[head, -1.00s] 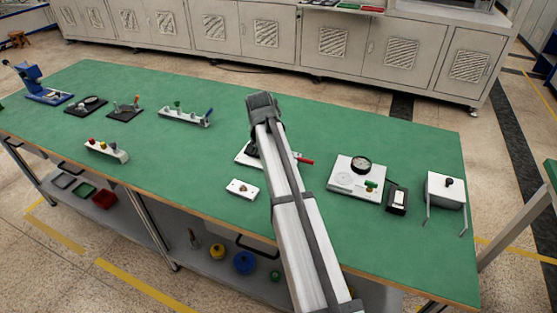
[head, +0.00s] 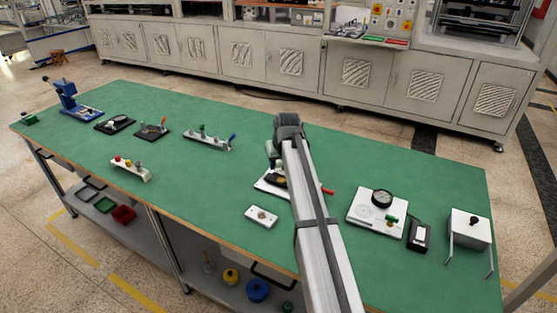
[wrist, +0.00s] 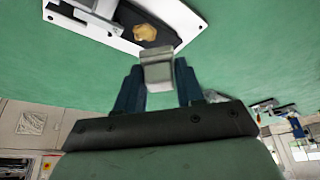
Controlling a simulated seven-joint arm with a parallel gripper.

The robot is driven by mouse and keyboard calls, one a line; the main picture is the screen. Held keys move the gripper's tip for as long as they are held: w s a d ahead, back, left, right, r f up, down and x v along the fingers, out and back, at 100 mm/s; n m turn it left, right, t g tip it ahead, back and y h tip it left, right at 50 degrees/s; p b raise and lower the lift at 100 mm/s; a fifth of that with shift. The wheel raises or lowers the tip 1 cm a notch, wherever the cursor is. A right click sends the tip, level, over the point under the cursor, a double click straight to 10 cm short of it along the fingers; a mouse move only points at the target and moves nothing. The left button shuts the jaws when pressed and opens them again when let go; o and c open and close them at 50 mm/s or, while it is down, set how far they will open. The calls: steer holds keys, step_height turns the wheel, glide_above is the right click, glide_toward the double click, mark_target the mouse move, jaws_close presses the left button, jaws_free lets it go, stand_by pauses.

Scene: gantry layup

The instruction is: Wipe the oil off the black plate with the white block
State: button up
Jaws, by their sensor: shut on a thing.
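The black plate (wrist: 165,38) lies on a white base (wrist: 195,40) on the green table, and an amber patch of oil (wrist: 145,32) shows on it. In the head view the white base (head: 263,187) is partly hidden by my arm. My gripper (wrist: 158,86) is shut on the white block (wrist: 158,68), which looks pale grey in the wrist view. The block is close to the plate's edge; I cannot tell if it touches. In the head view my gripper (head: 273,158) is over the plate's far side, and the block is not clearly seen.
A red handle (head: 327,191) sticks out right of the base. A small white box (head: 261,217) stands in front. A gauge board (head: 376,213), a black box (head: 419,237) and a white box with legs (head: 470,229) stand to the right.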

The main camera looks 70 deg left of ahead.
mark_target(277, 182)
steer(key=shift+f, duration=2.75)
steer(key=shift+w+a+f, duration=0.2)
steer(key=shift+f, duration=0.2)
steer(key=shift+w+a+f, duration=0.15)
steer(key=shift+a+f, duration=0.05)
steer(key=shift+f, duration=0.15)
steer(key=shift+c, duration=0.8)
steer(key=shift+w+a, duration=1.8)
steer(key=s+d, duration=0.2)
steer(key=shift+s+d, duration=0.2)
steer(key=shift+d, duration=0.2)
steer(key=shift+s+d, duration=0.75)
steer(key=shift+s, duration=0.1)
steer(key=shift+s+a, duration=0.1)
steer(key=shift+s, duration=0.1)
steer(key=shift+w+a, duration=1.95)
steer(key=shift+w, duration=0.05)
steer(key=shift+s+d, duration=1.95)
steer(key=shift+d, duration=0.15)
steer(key=shift+r, duration=4.1)
